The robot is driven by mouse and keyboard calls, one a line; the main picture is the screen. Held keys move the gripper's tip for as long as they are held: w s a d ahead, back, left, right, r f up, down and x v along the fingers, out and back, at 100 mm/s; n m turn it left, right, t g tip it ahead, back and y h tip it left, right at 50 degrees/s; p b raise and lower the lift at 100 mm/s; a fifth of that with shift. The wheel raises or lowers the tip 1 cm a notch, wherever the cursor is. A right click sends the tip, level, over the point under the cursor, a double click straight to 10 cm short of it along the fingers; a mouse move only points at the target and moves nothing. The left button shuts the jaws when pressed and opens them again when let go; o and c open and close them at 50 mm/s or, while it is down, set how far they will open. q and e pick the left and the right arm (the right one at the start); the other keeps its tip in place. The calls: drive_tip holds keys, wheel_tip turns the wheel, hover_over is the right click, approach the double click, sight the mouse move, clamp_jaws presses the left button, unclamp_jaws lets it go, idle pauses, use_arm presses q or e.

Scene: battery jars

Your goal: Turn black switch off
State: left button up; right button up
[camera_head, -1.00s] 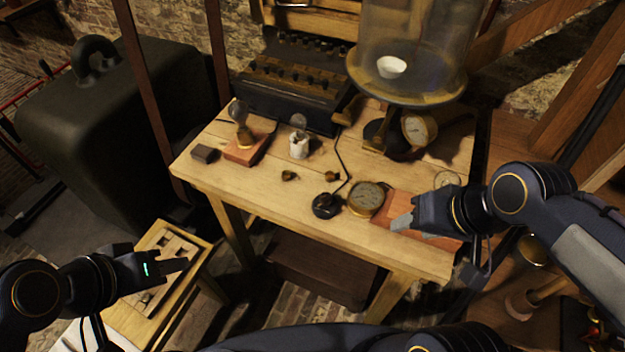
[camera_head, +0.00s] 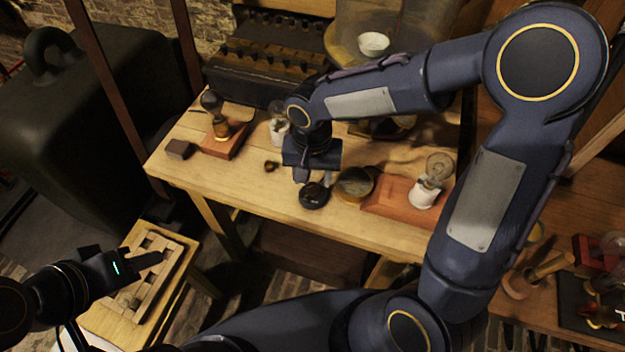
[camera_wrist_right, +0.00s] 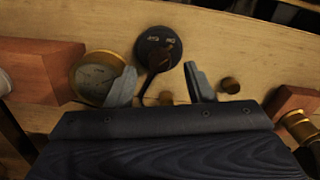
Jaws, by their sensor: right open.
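The black switch (camera_head: 313,196) is a round black disc on the wooden table near its front edge. In the right wrist view the black switch (camera_wrist_right: 158,48) shows small white lettering and a dark lever pointing down the picture. My right gripper (camera_head: 314,181) is above the table just behind the switch. In the right wrist view its two grey fingers (camera_wrist_right: 157,84) are apart, with the switch ahead of and between them. No contact with the switch shows. My left gripper (camera_head: 150,262) is at the lower left, far from the switch, over a small side table; its finger gap is unclear.
A brass gauge (camera_head: 354,184) lies right beside the switch. A red block (camera_head: 397,194) and a jar with a white base (camera_head: 424,195) are further right. Small brass pieces (camera_head: 271,166) lie to the left. A bulb on a wooden block (camera_head: 222,140) stands further left.

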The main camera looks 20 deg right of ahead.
sight(313, 189)
drive_tip(key=shift+f, duration=1.3)
drive_tip(key=c, duration=1)
